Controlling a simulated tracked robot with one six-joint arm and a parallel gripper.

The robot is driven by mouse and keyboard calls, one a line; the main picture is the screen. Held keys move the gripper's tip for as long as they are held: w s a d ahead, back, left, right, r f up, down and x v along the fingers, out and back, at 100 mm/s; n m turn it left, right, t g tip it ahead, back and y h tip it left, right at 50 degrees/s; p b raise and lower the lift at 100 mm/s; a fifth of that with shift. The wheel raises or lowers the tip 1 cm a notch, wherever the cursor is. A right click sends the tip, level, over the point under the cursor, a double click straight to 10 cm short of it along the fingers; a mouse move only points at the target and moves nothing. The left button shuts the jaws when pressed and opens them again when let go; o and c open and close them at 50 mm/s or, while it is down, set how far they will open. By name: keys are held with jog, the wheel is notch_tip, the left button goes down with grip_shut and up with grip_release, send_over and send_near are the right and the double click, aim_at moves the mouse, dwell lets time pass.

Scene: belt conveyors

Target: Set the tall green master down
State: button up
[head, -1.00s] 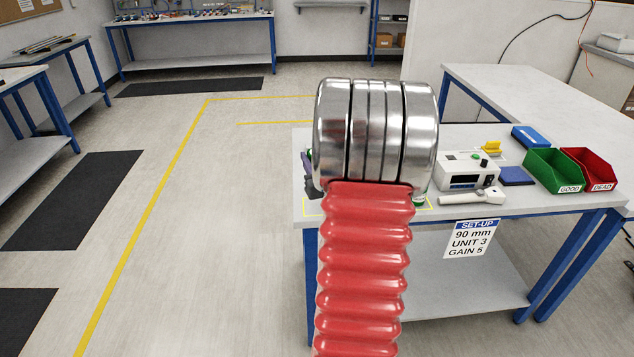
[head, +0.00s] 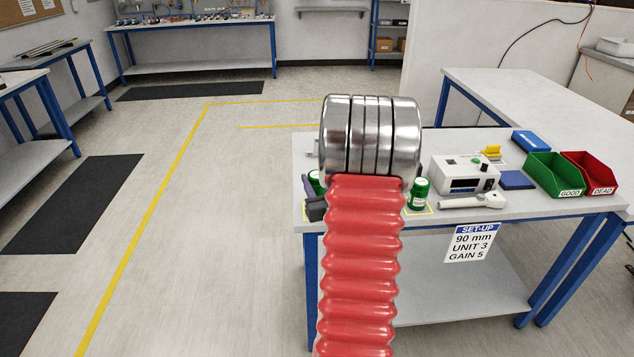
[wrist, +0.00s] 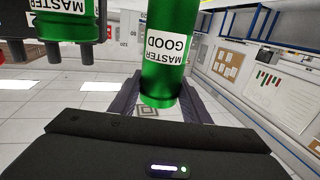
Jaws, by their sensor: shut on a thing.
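The green master (wrist: 168,50), labelled MASTER GOOD, is a tall cylinder between the two dark fingers of my gripper (wrist: 162,97) in the wrist view. My gripper is shut on it. A green can (head: 418,193) stands on the bench right of my arm, by a yellow outline. Whether the held master touches the bench is hidden.
The bench (head: 470,208) also carries a white meter box (head: 464,174), a white handheld probe (head: 473,201), a blue pad (head: 517,180), a green GOOD bin (head: 552,174) and a red DEAD bin (head: 588,173). A set-up sign (head: 474,241) hangs on its front.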

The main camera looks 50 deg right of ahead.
jog(key=shift+f, duration=0.15)
jog(key=o, duration=1.5)
jog(key=v, duration=1.2)
